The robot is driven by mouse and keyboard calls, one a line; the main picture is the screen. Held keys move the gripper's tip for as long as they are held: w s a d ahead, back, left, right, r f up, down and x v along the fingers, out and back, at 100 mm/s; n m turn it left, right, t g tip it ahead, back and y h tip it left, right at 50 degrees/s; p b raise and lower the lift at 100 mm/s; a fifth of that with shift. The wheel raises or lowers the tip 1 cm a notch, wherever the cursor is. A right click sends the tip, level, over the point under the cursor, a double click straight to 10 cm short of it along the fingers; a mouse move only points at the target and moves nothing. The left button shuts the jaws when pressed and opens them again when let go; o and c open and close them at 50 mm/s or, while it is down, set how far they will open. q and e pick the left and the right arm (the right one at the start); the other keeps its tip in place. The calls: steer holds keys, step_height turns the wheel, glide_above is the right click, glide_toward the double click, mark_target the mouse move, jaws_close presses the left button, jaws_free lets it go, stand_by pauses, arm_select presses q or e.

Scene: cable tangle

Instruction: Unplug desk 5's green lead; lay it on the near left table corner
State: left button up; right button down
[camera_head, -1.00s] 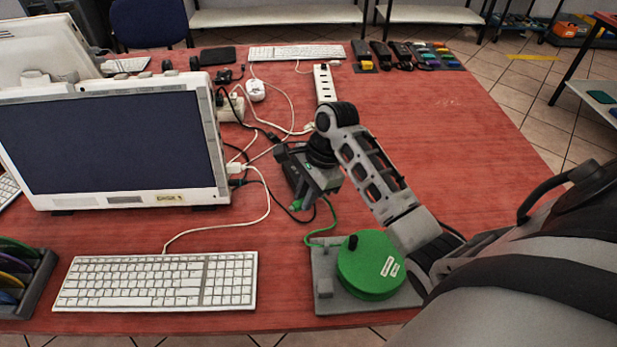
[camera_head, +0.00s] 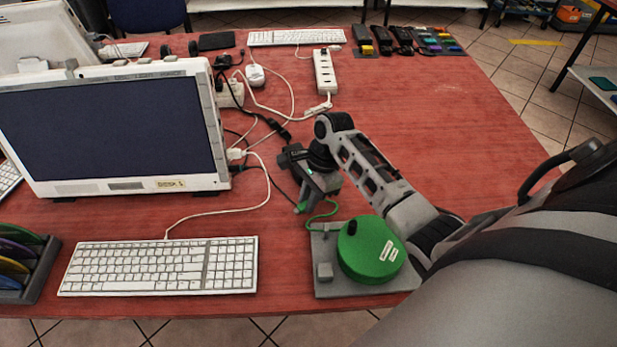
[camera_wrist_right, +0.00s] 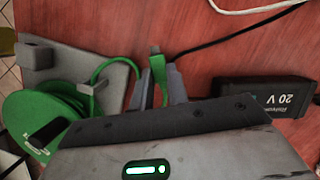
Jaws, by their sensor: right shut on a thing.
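My right gripper (camera_head: 301,209) is low over the red table, left of and just beyond the green reel (camera_head: 365,250). It is shut on the green plug end of the green lead (camera_wrist_right: 157,70), which stands up between the two grey fingers in the right wrist view. The green lead curves from the plug back to the reel in a short loop. A thin black cable (camera_wrist_right: 230,37) runs up to the fingers; whether it joins the green plug is hidden. My left gripper is not in view. The near left table corner is beyond the picture or hidden.
A monitor (camera_head: 110,130) with a small desk label stands at left. A white keyboard (camera_head: 160,267) lies before it, with a rack (camera_head: 40,272) of coloured discs beside. White cables and a power strip (camera_head: 324,70) lie behind. A black 20 V adapter (camera_wrist_right: 262,95) lies near my gripper. The table's right side is clear.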

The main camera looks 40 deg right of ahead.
steer(key=shift+f, duration=0.2)
steer(key=c, duration=1.3)
jaws_free()
steer(key=shift+r, duration=0.1)
steer(key=v, duration=1.5)
steer(key=shift+d+r, duration=0.15)
steer(key=shift+r, duration=0.25)
